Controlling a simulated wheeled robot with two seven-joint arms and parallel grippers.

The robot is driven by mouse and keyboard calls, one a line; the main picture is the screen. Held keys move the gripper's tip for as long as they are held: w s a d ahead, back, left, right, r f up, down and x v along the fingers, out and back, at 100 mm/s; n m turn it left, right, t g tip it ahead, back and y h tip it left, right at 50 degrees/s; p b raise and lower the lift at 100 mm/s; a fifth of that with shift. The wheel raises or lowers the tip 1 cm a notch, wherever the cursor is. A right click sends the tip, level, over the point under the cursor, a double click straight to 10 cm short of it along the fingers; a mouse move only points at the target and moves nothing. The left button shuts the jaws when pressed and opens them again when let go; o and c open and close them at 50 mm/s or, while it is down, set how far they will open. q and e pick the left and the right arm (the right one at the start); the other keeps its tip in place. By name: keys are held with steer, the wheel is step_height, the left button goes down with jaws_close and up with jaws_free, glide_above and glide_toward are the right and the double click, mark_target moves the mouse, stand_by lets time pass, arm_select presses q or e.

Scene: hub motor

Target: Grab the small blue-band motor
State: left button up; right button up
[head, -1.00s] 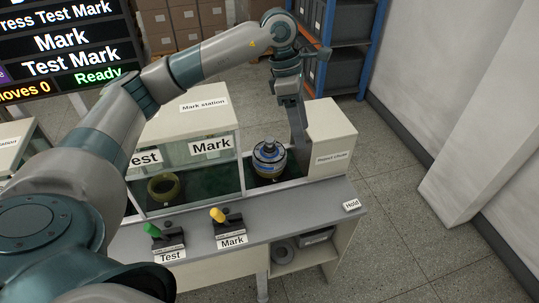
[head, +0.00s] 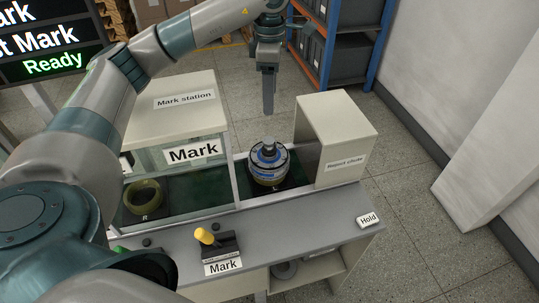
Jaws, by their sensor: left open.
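The small motor with a blue band (head: 268,164) stands upright on a dark surface between the Mark station and the reject chute box. It has a grey top and a stub on top. My left gripper (head: 268,108) points down above and slightly behind the motor, apart from it. It is open and empty; the fingers overlap from this angle. My right gripper is not in view.
The Mark station (head: 172,112) stands left of the motor, with a green ring (head: 144,197) inside. The reject chute box (head: 340,128) stands close on the right. A yellow Mark lever (head: 205,236) and a Hold label (head: 368,219) are on the front counter.

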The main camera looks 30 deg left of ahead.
arm_select(q)
steer(key=p, duration=0.5)
glide_above(270, 140)
step_height(270, 140, down, 11)
steer(key=shift+a+f, duration=0.1)
steer(key=shift+f, duration=0.35)
steer(key=shift+p, duration=0.3)
